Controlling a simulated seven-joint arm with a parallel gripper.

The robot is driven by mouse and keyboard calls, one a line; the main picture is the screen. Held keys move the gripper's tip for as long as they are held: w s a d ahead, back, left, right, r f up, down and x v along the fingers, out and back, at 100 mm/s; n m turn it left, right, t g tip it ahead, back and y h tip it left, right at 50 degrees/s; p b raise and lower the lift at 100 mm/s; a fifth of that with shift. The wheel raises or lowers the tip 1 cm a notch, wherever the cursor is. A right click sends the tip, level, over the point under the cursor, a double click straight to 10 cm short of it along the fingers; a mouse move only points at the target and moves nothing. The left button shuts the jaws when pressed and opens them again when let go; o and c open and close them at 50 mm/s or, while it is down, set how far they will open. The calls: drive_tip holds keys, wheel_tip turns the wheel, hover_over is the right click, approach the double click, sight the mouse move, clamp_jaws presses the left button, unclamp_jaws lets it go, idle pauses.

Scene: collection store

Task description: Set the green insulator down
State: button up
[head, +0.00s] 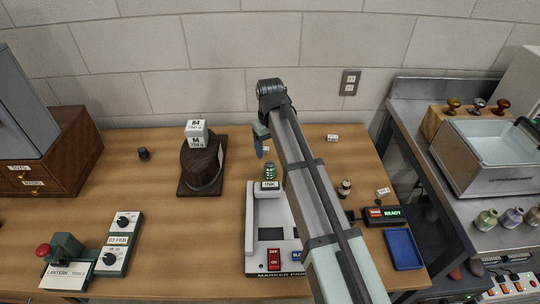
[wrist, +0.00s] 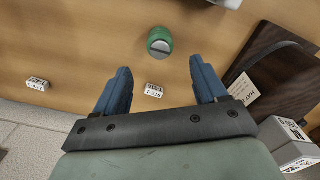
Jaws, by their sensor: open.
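The green insulator (head: 270,171) stands on the wooden table, just behind the marker machine (head: 254,215). In the wrist view the insulator (wrist: 160,41) shows from above as a green round body with a grey slotted top. My gripper (head: 260,148) is behind it, toward the wall. In the wrist view my gripper (wrist: 161,75) has its two blue fingers spread wide with nothing between them. The insulator lies beyond the fingertips, apart from both.
A small white label (wrist: 154,90) lies between the fingers' lines, and another (wrist: 37,84) lies left. A small brown-and-cream piece (head: 345,187) and a blue tray (head: 403,248) are right. Table around the black knob (head: 144,153) is clear.

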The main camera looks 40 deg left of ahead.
drive_tip(key=shift+r, duration=0.8)
drive_tip(key=shift+w, duration=0.1)
